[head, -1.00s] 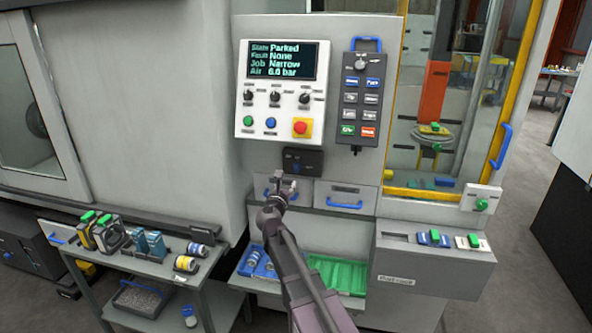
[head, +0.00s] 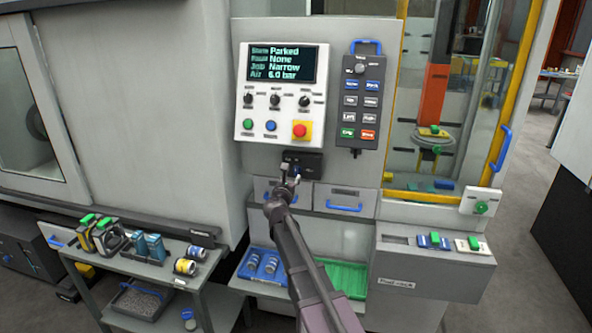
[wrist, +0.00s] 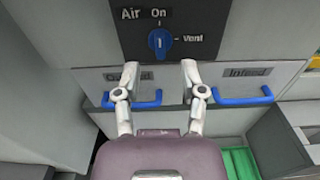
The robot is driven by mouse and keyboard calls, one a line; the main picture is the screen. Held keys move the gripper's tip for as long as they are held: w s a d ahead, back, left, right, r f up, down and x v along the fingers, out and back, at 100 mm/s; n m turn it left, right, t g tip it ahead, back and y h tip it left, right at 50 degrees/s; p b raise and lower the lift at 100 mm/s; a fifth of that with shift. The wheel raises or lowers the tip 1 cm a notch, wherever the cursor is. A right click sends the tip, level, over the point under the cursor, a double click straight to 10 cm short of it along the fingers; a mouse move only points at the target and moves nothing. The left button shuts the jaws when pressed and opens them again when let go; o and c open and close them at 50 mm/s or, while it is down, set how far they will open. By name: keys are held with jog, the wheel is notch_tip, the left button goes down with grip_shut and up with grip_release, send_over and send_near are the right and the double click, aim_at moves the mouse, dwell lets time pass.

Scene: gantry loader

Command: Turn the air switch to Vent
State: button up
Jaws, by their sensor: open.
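The air switch is a blue knob (wrist: 160,42) on a black plate (wrist: 205,18) marked Air, On and Vent. Its white mark stands upright, pointing at On; Vent is to its right. In the head view the black plate (head: 312,162) sits below the control panel, partly hidden by my gripper. My gripper (head: 288,175) is in front of the plate's lower part. In the wrist view my gripper (wrist: 160,72) is open, its fingertips apart, below and either side of the knob and not visibly touching it.
Two drawers with blue handles (wrist: 243,98) are just below the plate. The control panel (head: 245,120) shows Air 6.0 bar. A hand pendant (head: 372,92) hangs to the right. A cart (head: 165,268) with tools stands at left.

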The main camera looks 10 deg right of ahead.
aim_at(296, 169)
jog(key=x, duration=0.7)
jog(key=shift+w+d, duration=0.1)
jog(key=shift+w, duration=0.1)
jog(key=shift+s, duration=0.1)
grip_shut()
